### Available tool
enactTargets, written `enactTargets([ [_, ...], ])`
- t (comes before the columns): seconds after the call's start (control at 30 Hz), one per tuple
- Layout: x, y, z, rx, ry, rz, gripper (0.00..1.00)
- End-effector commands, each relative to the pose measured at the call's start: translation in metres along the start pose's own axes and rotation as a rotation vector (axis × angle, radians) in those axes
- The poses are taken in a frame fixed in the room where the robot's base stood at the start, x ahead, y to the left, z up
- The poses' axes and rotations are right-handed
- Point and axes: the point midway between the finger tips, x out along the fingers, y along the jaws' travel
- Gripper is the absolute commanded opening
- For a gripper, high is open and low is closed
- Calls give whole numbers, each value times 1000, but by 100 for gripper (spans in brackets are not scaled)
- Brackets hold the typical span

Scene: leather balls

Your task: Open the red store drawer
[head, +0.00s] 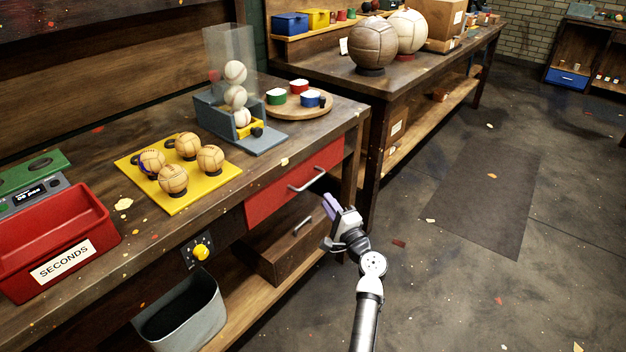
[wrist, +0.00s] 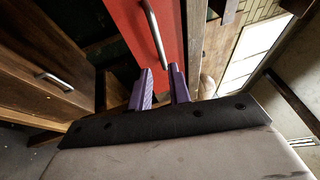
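The red store drawer (head: 290,188) is set in the front of the workbench, under its top, and looks shut. Its metal bar handle (head: 308,179) runs along its front. In the wrist view the red drawer front (wrist: 125,25) fills the upper middle, with the handle (wrist: 153,33) slanting down toward the fingers. My gripper (head: 328,206) is just in front of and below the right part of the drawer. In the wrist view its two purple fingers (wrist: 161,88) are apart, with nothing between them. The handle's near end appears close to the fingertips; I cannot tell whether they touch.
A brown wooden drawer (head: 290,240) with its own handle sits below. A yellow dial (head: 201,252) is on the bench front, above a grey bin (head: 185,315). A bench leg (head: 351,175) stands right of the red drawer. The floor to the right is open.

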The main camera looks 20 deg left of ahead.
Motion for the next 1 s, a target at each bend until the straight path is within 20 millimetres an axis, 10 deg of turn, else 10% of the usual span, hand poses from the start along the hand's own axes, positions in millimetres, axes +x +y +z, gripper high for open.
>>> enactTargets([
  [0.43, 87, -2, 1, -3, -2, -1, 19],
  [0.9, 100, 0, 1, -3, 0, 0, 19],
  [1.0, 99, -1, 1, -3, 0, 0, 6],
])
